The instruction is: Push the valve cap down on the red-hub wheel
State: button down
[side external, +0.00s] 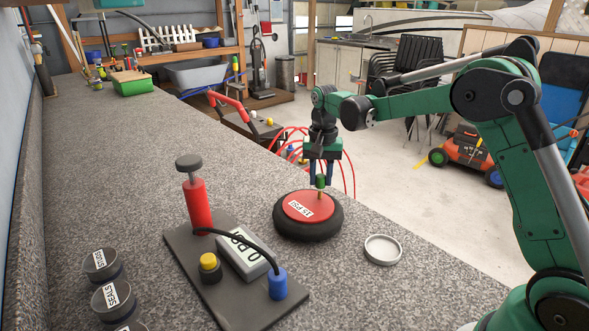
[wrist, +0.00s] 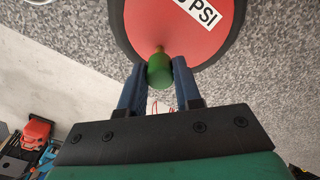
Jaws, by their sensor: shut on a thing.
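The red-hub wheel (side external: 292,217) lies flat on the speckled counter, a black tyre around a red hub with a white PSI label. A brass-coloured valve stem rises from the hub. The green valve cap (side external: 320,181) is at the top of the stem; I cannot tell how far down it sits. My gripper (side external: 320,178) points down over the right part of the wheel, its blue fingers shut on the cap. In the wrist view the green cap (wrist: 160,72) sits between the two fingertips (wrist: 159,84), with the red hub (wrist: 185,28) behind it.
A pump board (side external: 205,262) with a red pump (side external: 197,203), a grey gauge box (side external: 242,256), a yellow-topped button (side external: 209,266) and a blue fitting (side external: 277,284) stands left of the wheel. An empty grey ring dish (side external: 382,249) lies to its right. Labelled cups (side external: 113,300) are front left.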

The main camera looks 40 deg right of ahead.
aim_at(321, 176)
jog(key=shift+f, duration=0.15)
jog(key=shift+f, duration=1.15)
jog(key=shift+f, duration=0.3)
jog(key=c, duration=0.5)
grip_release()
jog(key=shift+c, duration=0.2)
jog(key=shift+r, duration=2.9)
jog(key=s+a+r+n+t, duration=0.1)
jog(key=s+a+n+t, duration=0.2)
jog(key=s, duration=0.4)
jog(key=s+a+r+n+t, duration=0.2)
jog(key=s+a+n+t, duration=0.2)
jog(key=s+a+n, duration=0.2)
jog(key=shift+s+r, duration=0.15)
jog(key=shift+s, duration=1)
